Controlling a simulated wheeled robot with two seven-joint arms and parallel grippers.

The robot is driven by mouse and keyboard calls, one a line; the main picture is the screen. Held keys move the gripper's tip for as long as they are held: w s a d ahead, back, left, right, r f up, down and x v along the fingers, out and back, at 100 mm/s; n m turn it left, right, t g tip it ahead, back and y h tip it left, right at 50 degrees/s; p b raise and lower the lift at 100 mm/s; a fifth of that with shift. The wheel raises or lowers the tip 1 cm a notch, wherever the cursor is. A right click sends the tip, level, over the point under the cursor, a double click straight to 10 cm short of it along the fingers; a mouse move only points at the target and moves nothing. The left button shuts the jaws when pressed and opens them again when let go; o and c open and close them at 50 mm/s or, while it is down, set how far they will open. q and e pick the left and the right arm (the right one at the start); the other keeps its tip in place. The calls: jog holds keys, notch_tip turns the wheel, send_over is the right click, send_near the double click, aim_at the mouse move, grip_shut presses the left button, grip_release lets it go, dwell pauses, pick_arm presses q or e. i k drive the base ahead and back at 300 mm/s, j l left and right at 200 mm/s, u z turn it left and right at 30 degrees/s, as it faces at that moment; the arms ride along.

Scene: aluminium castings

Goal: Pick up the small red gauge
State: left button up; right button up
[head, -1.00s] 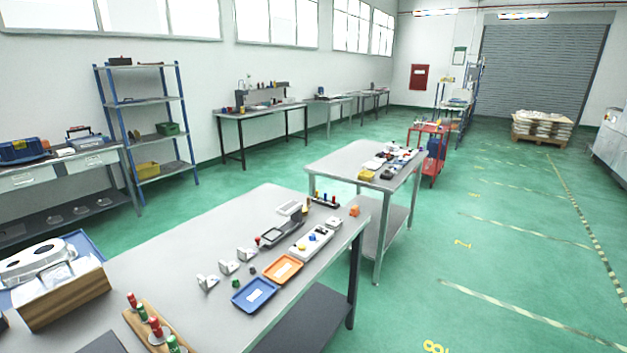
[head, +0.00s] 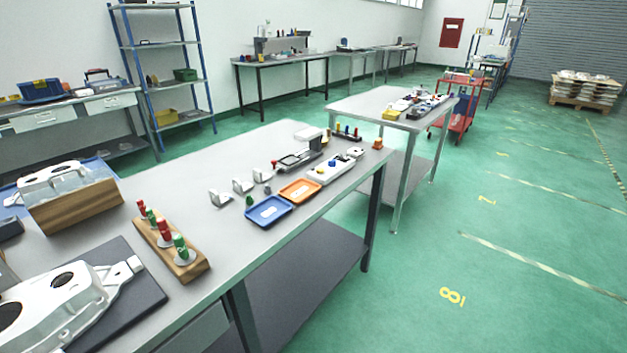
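A wooden rack (head: 194,268) stands on the near grey workbench (head: 230,180), left of the picture's middle. Several red and green gauges stand upright in it. The smaller red gauge (head: 142,208) is at the rack's far end, beside a small green gauge (head: 151,217). A larger red gauge (head: 163,229) and a larger green gauge (head: 180,246) stand nearer. Neither of my grippers is in view.
A white casting (head: 60,300) lies on a dark mat (head: 140,310) at lower left. A wooden box (head: 85,208) is behind it. A blue tray (head: 268,211) and orange tray (head: 300,190) lie further right. Green floor right of the bench is clear.

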aim_at(141, 205)
jog(key=u, duration=1.3)
